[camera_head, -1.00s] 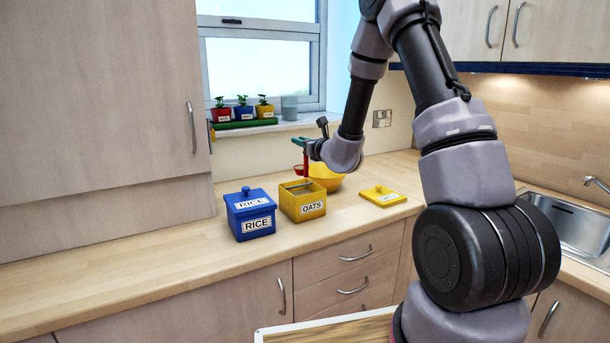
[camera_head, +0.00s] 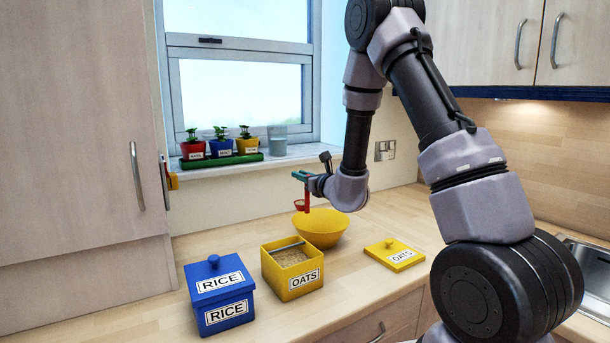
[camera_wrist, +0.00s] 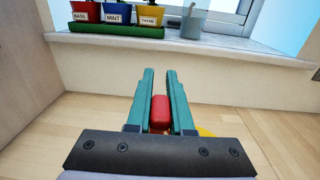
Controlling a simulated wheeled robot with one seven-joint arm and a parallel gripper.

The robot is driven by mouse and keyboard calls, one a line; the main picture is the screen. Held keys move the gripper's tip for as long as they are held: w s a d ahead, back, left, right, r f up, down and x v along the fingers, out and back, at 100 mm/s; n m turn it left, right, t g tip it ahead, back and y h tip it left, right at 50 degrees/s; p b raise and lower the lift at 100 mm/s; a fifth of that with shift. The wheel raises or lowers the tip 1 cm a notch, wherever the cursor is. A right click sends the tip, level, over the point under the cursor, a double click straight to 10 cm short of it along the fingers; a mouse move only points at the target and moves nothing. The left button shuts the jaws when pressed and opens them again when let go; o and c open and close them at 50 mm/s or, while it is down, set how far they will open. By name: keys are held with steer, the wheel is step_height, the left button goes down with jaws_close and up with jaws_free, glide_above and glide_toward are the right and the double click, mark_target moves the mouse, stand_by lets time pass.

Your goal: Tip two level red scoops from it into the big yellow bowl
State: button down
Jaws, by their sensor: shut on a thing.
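My gripper (camera_head: 303,177) is shut on the handle of the red scoop (camera_head: 302,204), whose cup hangs at the lower end. In the wrist view the red handle (camera_wrist: 160,111) sits between the two green fingers. The scoop is above the left part of the big yellow bowl (camera_head: 328,235); whether the cup holds anything cannot be told. The open yellow OATS box (camera_head: 304,286) stands in front of the bowl, with pale oats (camera_head: 292,270) inside and a grey bar across its top. Its yellow lid (camera_head: 394,253) lies on the counter to the right.
The closed blue RICE box (camera_head: 224,312) stands left of the OATS box. Several potted herbs on a green tray (camera_head: 222,161) and a grey cup (camera_head: 277,139) stand on the windowsill. The counter (camera_head: 160,317) is clear at the front left.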

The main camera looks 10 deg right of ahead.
steer(key=w+d+f+m, duration=0.4)
steer(key=d+m, duration=0.3)
steer(key=d, duration=0.2)
steer(key=shift+w+f, duration=0.15)
steer(key=shift+f, duration=0.2)
stand_by(1.0)
stand_by(0.4)
steer(key=shift+d, duration=0.1)
steer(key=shift+w+d+f+m, duration=0.35)
steer(key=shift+d+f+m, duration=0.3)
steer(key=shift+m, duration=0.55)
steer(key=shift+d, duration=0.1)
steer(key=shift+w+d+f+m, duration=0.3)
steer(key=shift+d+f+m, duration=0.35)
steer(key=shift+m, duration=0.45)
